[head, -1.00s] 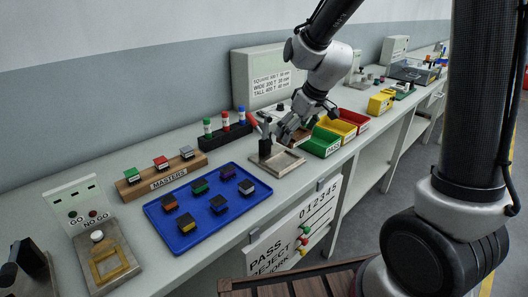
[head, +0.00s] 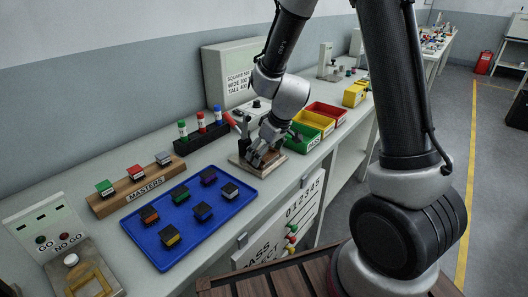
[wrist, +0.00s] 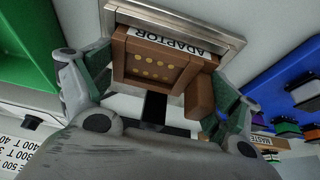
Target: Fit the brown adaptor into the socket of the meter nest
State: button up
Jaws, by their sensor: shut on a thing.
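The brown adaptor (wrist: 158,66), with a white ADAPTOR label and a side block, is in my gripper (wrist: 160,86) in the wrist view. The fingers are shut on its two sides. The meter nest's pale metal frame (wrist: 188,20) shows around the adaptor's far end. In the head view my gripper (head: 258,157) is low over the nest (head: 238,164), and a little brown of the adaptor (head: 273,160) shows beside the fingers. The nest's socket is hidden by the adaptor and the gripper. I cannot tell whether the adaptor is seated or just above it.
A blue tray (head: 150,246) with several dark blocks lies to the left of the nest. Green (head: 303,138), yellow and red bins stand close on the right. A black rack (head: 190,144) with markers and a grey meter box (head: 222,75) stand behind.

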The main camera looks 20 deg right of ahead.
jog(key=o, duration=0.9)
jog(key=v, duration=1.1)
jog(key=s+d+r+m, duration=0.2)
jog(key=s+d+r, duration=0.2)
jog(key=s, duration=0.3)
jog(key=s+d+r+m+h, duration=0.1)
jog(key=s+d+r, duration=0.3)
jog(key=s, duration=0.4)
jog(key=s+d+r+m+h, duration=0.1)
jog(key=s+d+r+m, duration=0.2)
jog(key=s, duration=0.4)
jog(key=shift+s+d+r+m+t, duration=0.2)
jog(key=shift+d+r, duration=0.1)
jog(key=shift+d, duration=0.1)
jog(key=shift+s+d+r+m+t, duration=0.1)
jog(key=shift+s+d+r+m, duration=0.1)
jog(key=shift+d+r, duration=0.2)
